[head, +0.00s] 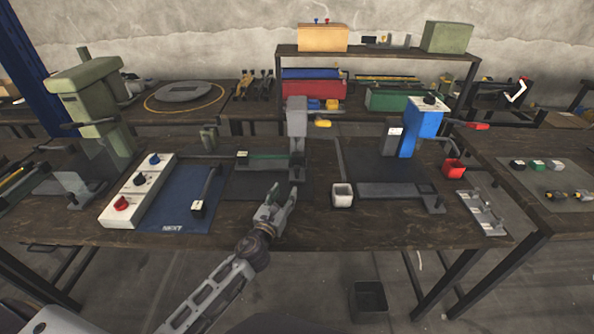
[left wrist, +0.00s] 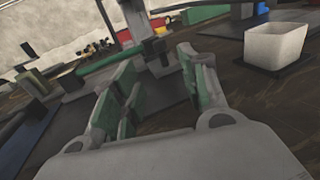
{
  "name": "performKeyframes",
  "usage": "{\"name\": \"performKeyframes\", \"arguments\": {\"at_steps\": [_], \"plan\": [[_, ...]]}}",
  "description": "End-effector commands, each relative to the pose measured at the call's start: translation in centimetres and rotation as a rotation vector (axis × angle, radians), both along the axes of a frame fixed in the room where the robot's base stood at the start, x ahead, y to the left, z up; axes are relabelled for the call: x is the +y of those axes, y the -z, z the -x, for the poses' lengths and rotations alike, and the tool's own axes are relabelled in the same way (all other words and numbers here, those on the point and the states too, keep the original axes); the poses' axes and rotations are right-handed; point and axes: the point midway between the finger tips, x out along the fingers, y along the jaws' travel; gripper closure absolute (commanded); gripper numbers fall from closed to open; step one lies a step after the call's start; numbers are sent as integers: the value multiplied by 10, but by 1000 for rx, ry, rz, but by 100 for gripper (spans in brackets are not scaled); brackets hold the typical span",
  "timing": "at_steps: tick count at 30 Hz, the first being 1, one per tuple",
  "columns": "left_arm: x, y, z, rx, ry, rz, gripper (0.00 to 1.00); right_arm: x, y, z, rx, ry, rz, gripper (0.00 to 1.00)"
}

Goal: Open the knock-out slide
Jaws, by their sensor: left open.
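My left gripper (head: 279,190) is open and empty, low over the front of the table before the middle grey press (head: 297,116). In the left wrist view its two green-padded fingers (left wrist: 160,62) stand apart, with nothing between them. A green bar (head: 270,155) runs sideways at the foot of the grey press, beyond the fingertips; it also shows in the left wrist view (left wrist: 105,62). I cannot tell for certain which part is the knock-out slide, or its position. My right gripper is not in view.
A white cup (head: 342,195) stands right of my gripper. To the left are a blue mat (head: 180,205) with a black handle (head: 207,190) and a white knob panel (head: 138,190). A blue press (head: 424,130) and red cup (head: 453,168) stand at right.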

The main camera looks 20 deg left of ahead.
Motion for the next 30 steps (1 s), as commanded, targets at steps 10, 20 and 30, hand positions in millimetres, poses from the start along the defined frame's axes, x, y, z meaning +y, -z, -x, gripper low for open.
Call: {"name": "performKeyframes", "arguments": {"at_steps": [10,20,30], "plan": [[-1,-1,-16,-2,0,1,56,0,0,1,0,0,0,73],[-1,-1,-42,-2,0,0,56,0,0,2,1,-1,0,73],[-2,0,-70,-1,-1,0,56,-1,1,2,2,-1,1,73]]}}
